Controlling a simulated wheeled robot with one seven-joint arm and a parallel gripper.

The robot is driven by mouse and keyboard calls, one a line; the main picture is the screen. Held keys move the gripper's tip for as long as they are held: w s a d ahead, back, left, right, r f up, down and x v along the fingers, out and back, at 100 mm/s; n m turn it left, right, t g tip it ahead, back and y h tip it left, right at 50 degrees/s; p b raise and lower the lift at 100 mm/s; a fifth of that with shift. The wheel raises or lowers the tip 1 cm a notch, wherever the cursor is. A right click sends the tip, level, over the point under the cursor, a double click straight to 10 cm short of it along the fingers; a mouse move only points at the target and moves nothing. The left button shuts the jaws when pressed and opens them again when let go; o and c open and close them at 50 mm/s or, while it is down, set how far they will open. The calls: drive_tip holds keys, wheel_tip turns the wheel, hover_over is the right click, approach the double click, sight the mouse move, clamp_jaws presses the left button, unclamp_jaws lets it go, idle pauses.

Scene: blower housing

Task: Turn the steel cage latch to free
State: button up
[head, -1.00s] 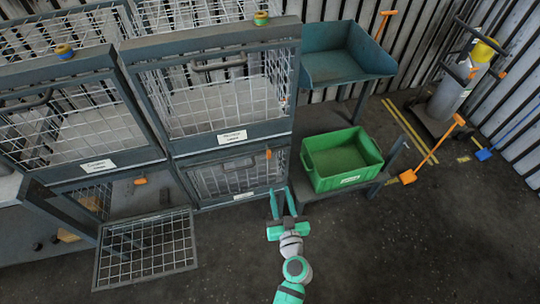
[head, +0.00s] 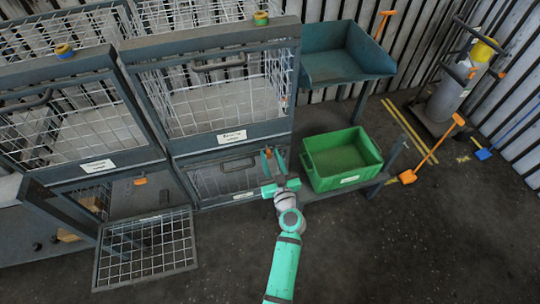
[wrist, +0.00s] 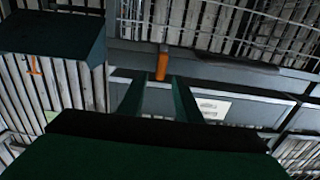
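The steel cage latch is an orange handle (head: 268,153) at the right end of the lower middle cage door (head: 222,181). In the wrist view the orange latch (wrist: 162,63) hangs upright from the cage frame. My gripper (head: 273,158) is in front of that door's right end, with its fingers pointing at the latch. In the wrist view my gripper (wrist: 157,82) is open and empty, its two fingers apart. The latch appears between and just beyond the fingertips; I cannot tell whether they touch it. The fingers partly hide the latch in the head view.
A green crate (head: 318,180) stands on a low shelf just right of my gripper. A teal bin (head: 345,68) sits above it. At left, a lower cage door (head: 146,250) hangs open, with another orange latch (head: 140,181) above. The floor in front is clear.

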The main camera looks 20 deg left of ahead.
drive_tip(key=shift+w+a, duration=0.25)
drive_tip(key=shift+w, duration=0.2)
clamp_jaws()
